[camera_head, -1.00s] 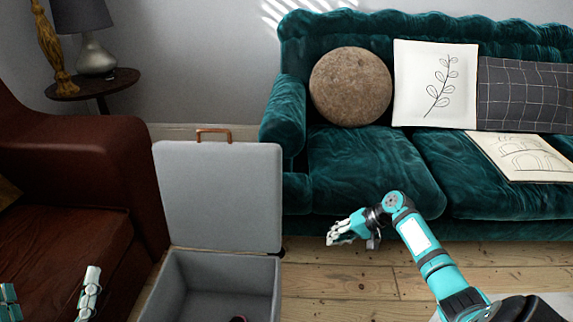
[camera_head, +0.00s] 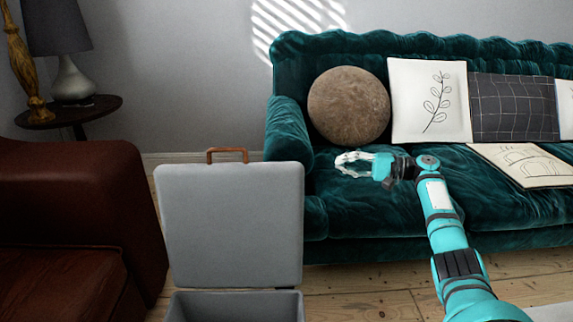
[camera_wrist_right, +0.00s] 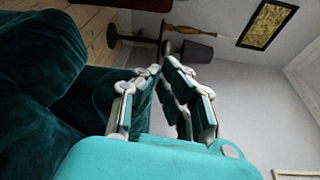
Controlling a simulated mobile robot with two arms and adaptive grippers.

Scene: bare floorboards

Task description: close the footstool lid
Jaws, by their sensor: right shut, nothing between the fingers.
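The footstool is a grey box (camera_head: 235,307) at the bottom centre-left of the head view, cut off by the frame's lower edge. Its grey lid (camera_head: 232,225) stands upright and open at the back of the box, with a brown handle (camera_head: 228,155) on its top edge. My left gripper is out of view.
A green velvet sofa (camera_head: 400,205) with cushions stands behind my right arm. A brown leather armchair (camera_head: 75,215) is close to the left of the footstool. A side table (camera_head: 70,112) with a lamp (camera_head: 72,75) stands at the back left. Bare floorboards (camera_head: 365,303) show right of the footstool.

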